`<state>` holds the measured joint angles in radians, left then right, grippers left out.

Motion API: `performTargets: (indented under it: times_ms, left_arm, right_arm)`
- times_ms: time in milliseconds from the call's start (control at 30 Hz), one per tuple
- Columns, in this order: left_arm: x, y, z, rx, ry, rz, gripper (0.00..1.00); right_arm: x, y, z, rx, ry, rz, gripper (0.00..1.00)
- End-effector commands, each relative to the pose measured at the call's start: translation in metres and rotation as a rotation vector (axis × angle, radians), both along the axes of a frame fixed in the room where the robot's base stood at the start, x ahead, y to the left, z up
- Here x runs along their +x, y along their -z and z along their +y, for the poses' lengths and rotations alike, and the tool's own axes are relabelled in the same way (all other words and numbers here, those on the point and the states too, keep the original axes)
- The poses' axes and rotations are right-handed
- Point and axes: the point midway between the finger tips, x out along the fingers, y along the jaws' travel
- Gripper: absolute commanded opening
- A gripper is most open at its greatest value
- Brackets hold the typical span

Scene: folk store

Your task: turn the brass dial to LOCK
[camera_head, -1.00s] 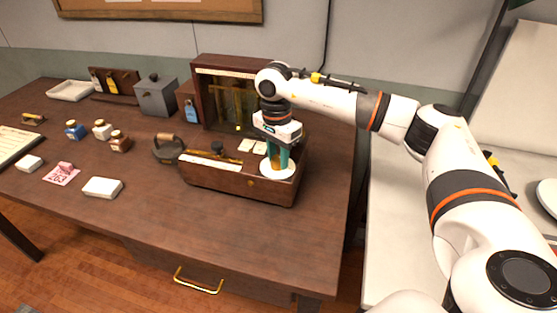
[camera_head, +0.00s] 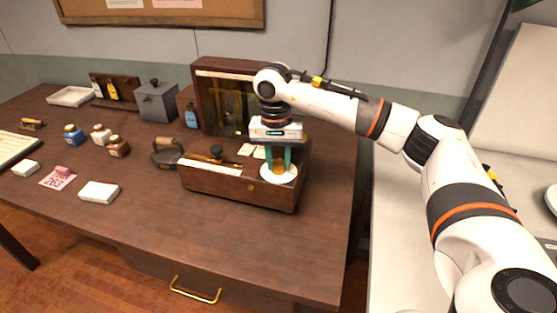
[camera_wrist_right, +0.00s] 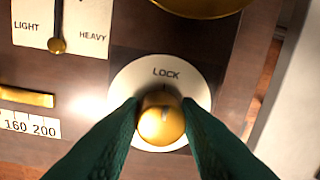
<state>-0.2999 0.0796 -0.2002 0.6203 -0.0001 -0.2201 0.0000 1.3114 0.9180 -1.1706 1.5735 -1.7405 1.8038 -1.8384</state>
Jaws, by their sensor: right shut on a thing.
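The brass dial (camera_wrist_right: 161,122) sits on a round white plate (camera_wrist_right: 128,85) marked LOCK at its top in the right wrist view. A dark line on the knob points up, close to the word LOCK and slightly right of straight up. My right gripper (camera_wrist_right: 161,113) is shut on the dial, with a green finger on each side. In the head view the right gripper (camera_head: 281,164) points down over the white plate (camera_head: 279,179) at the right end of the wooden box (camera_head: 232,188). The dial shows partly between the fingers. My left gripper is not in view.
The box has a small LIGHT/HEAVY lever (camera_wrist_right: 57,45) and a brass slider (camera_wrist_right: 28,96) beside the dial. A glass-fronted wooden case (camera_head: 222,95) stands close behind. A dark iron (camera_head: 167,152) stands to the left. The table's front right is clear.

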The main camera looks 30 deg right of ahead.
Motion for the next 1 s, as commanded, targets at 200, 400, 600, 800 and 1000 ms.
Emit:
performTargets:
  times_ms: [200, 400, 600, 800, 1000]
  left_arm:
    - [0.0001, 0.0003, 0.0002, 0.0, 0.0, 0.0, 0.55]
    - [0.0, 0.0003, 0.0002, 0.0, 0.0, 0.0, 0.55]
    - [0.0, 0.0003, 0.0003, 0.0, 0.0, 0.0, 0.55]
    - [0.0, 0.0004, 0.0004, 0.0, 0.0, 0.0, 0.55]
    - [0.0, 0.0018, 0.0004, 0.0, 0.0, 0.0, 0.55]
  right_arm:
    - [0.0008, -0.0023, -0.0003, 0.0, -0.015, -0.004, 0.07]
    - [0.0009, -0.0024, -0.0003, 0.0, -0.014, -0.005, 0.07]
    - [0.0009, -0.0021, -0.0004, 0.0, -0.014, -0.005, 0.48]
    - [0.0004, -0.001, -0.0001, -0.001, -0.014, -0.002, 0.52]
    - [0.0011, -0.0066, 0.0002, 0.0, -0.014, -0.005, 0.52]
